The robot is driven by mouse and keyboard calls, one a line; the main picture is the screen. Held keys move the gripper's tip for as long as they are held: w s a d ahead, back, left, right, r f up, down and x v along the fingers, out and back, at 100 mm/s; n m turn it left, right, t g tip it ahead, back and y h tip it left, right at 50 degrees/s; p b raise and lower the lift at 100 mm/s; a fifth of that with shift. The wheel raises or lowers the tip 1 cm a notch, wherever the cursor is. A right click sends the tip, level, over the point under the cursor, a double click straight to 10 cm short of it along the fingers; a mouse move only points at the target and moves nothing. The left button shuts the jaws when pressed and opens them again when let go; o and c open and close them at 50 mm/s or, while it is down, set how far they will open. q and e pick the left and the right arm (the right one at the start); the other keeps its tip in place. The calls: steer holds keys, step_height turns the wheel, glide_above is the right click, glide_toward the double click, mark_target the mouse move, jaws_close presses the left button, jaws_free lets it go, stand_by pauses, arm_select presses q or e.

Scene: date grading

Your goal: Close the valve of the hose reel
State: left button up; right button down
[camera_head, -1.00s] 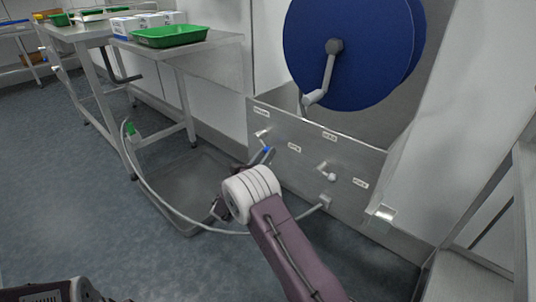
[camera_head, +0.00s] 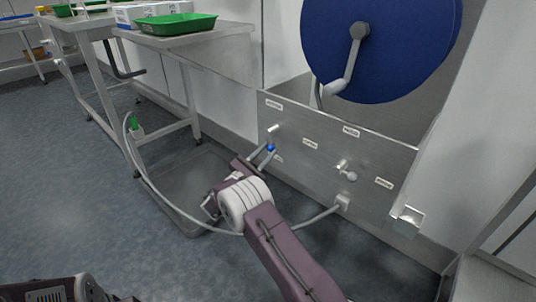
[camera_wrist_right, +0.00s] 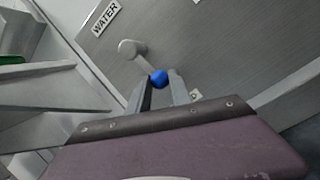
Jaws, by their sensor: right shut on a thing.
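The hose reel (camera_head: 345,40) is a big blue drum with a grey crank on the wall. Below it is a steel panel (camera_head: 315,165) with labels and two valves. The left valve (camera_head: 272,129) has a lever ending in a blue knob (camera_head: 270,147). My right gripper (camera_head: 264,155) is shut on this blue knob. In the right wrist view the blue knob (camera_wrist_right: 158,78) sits between the fingertips, with the grey valve pivot (camera_wrist_right: 129,48) up and left, near a "WATER" label (camera_wrist_right: 105,17). My left gripper is not in view.
The other valve (camera_head: 346,170) has a pale knob. A grey hose (camera_head: 165,210) runs from a lower outlet behind my right arm to a green nozzle (camera_head: 136,127). A floor basin (camera_head: 180,170) lies left of the panel. Steel tables with a green tray (camera_head: 175,24) stand further left.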

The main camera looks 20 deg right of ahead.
steer(key=shift+w+a+m+g, duration=0.1)
steer(key=shift+w+m+g, duration=0.2)
steer(key=shift+m, duration=0.6)
steer(key=c, duration=1.2)
jaws_free()
steer(key=p+v, duration=0.4)
steer(key=v, duration=0.5)
steer(key=shift+f+p, duration=0.1)
steer(key=shift+p, duration=0.2)
